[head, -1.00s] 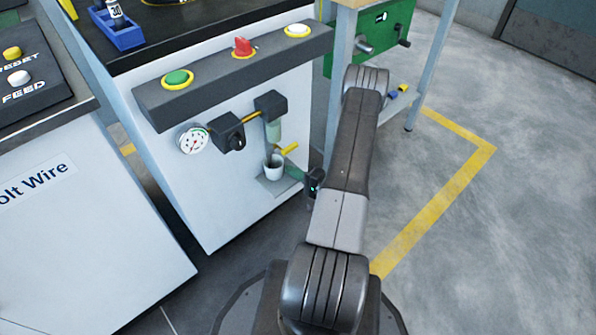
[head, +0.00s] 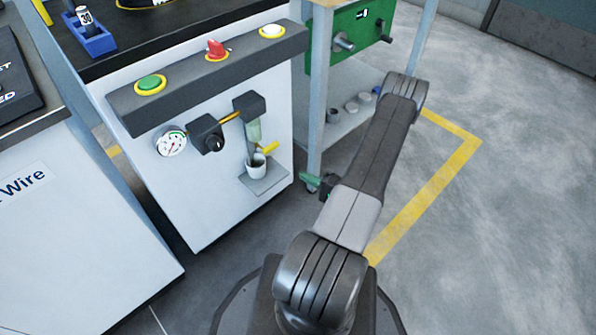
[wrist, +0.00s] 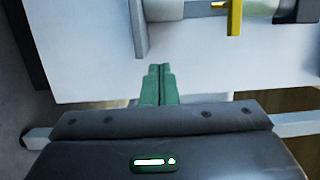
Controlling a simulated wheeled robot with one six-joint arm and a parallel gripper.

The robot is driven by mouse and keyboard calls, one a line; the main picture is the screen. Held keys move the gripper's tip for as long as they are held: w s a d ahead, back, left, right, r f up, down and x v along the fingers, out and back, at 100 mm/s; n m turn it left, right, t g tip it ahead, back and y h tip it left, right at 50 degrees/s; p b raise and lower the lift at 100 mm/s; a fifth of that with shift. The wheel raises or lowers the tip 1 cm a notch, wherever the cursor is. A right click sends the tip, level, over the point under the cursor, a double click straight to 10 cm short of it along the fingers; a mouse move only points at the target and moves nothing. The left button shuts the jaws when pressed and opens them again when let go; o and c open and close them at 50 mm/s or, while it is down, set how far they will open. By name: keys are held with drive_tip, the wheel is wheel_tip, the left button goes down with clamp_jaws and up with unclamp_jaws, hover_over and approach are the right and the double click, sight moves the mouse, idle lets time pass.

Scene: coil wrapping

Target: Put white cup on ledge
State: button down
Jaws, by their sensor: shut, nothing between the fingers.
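The small white cup (head: 257,164) stands upright on the grey ledge (head: 272,181) at the front of the white machine, below a clear filter bowl. My gripper (head: 311,180) is to the right of the ledge, apart from the cup. Its green fingers (wrist: 159,82) are together with nothing between them. In the wrist view, the ledge (wrist: 139,35) shows edge-on beyond the fingertips. A pale rounded shape at the top edge appears to be part of the cup (wrist: 168,10).
A yellow lever (head: 268,148) sits close to the cup. The gauge (head: 172,143) and black regulator (head: 207,134) are to its left. A bench leg (head: 317,100) stands right of the machine, near my gripper. Open floor lies farther right.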

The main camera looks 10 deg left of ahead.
drive_tip(key=shift+v, duration=1.2)
drive_tip(key=shift+w+a, duration=0.1)
